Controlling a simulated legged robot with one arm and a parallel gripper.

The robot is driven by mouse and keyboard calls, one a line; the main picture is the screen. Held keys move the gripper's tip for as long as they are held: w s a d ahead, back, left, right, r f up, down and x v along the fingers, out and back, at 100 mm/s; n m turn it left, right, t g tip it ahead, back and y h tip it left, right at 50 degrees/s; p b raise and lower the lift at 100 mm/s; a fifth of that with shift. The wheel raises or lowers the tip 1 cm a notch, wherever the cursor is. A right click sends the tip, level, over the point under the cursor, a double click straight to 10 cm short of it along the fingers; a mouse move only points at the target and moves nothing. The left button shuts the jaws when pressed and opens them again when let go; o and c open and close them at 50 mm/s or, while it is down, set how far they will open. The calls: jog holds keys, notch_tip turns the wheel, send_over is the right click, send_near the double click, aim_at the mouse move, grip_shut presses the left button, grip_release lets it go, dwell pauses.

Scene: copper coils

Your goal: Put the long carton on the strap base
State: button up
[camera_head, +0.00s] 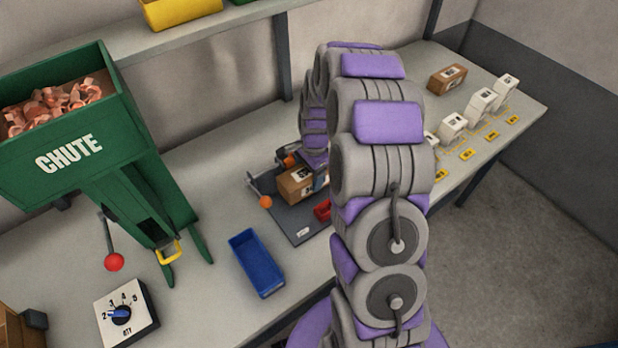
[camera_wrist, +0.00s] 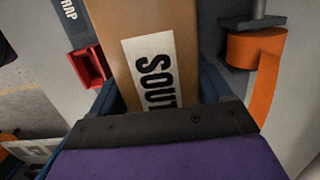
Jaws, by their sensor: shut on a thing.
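The long carton (camera_wrist: 183,18) is brown cardboard with a white label whose visible letters read "SOUT". In the wrist view it fills the middle, between the two dark blue fingers of my gripper (camera_wrist: 158,95), which is shut on it. In the head view the carton (camera_head: 297,184) shows at the grey strap base (camera_head: 292,228), partly hidden by my arm. The strap base also shows in the wrist view (camera_wrist: 78,42), with part of a word ending in "RAP". I cannot tell whether the carton touches the base.
A blue bin (camera_head: 257,262), a green chute (camera_head: 95,130) and a quantity dial (camera_head: 124,314) stand left. Small white boxes (camera_head: 483,101) and a brown box (camera_head: 447,78) stand at the far right.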

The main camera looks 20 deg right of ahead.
jog(key=shift+w+a+f, duration=0.1)
jog(key=shift+a+f, duration=0.75)
jog(key=shift+a, duration=0.05)
jog(key=shift+a+r, duration=0.1)
jog(key=shift+a, duration=0.2)
jog(key=shift+d+f, duration=0.3)
jog(key=shift+d, duration=0.25)
jog(key=shift+d+f, duration=0.3)
jog(key=shift+d, duration=0.2)
jog(key=shift+a, duration=0.4)
jog(key=o, duration=1.4)
jog(key=shift+a, duration=0.35)
jog(key=shift+c, duration=0.2)
jog(key=shift+d, duration=0.1)
jog(key=shift+d, duration=0.1)
